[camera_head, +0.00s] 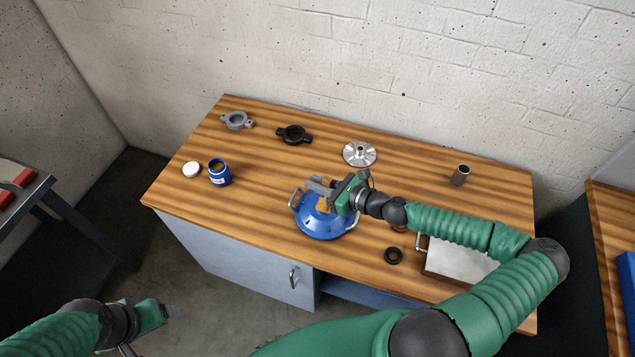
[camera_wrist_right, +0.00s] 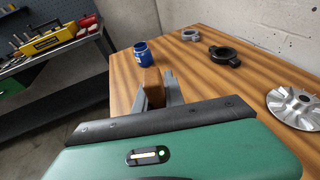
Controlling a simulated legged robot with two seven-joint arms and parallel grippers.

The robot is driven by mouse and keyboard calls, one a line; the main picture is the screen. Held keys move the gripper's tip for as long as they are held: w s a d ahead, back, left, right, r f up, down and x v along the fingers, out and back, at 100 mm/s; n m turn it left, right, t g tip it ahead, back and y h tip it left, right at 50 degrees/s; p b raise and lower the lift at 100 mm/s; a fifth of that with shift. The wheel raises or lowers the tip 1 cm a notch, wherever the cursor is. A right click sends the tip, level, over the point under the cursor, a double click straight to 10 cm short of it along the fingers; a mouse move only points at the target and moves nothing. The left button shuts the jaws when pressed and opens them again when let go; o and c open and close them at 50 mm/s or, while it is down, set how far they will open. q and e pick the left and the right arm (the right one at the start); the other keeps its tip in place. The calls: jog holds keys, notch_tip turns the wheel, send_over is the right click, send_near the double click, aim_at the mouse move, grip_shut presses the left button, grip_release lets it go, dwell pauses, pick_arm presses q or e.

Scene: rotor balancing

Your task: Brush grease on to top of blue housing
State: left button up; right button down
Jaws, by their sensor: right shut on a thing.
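The blue housing (camera_head: 325,224) sits on the wooden table with metal handles at its sides. My right gripper (camera_head: 322,194) is over its top and hides part of it. That gripper is shut on a brown block-like piece, likely the brush (camera_head: 324,205), which also shows between the fingers in the right wrist view (camera_wrist_right: 153,88). I cannot tell whether it touches the housing. An open blue grease jar (camera_head: 220,174) with brown contents stands at the left of the table; it also shows in the right wrist view (camera_wrist_right: 142,53). My left gripper (camera_head: 172,312) is low at the left, off the table.
A white lid (camera_head: 191,170) lies beside the jar. A grey ring part (camera_head: 237,121), a black ring part (camera_head: 294,135) and a silver impeller (camera_head: 359,153) lie along the back. A metal cylinder (camera_head: 461,175), a black ring (camera_head: 393,256) and a metal box (camera_head: 455,262) are at the right.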

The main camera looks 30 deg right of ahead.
notch_tip(320, 180, up, 5)
jog(key=p, duration=0.3)
jog(key=shift+p, duration=0.35)
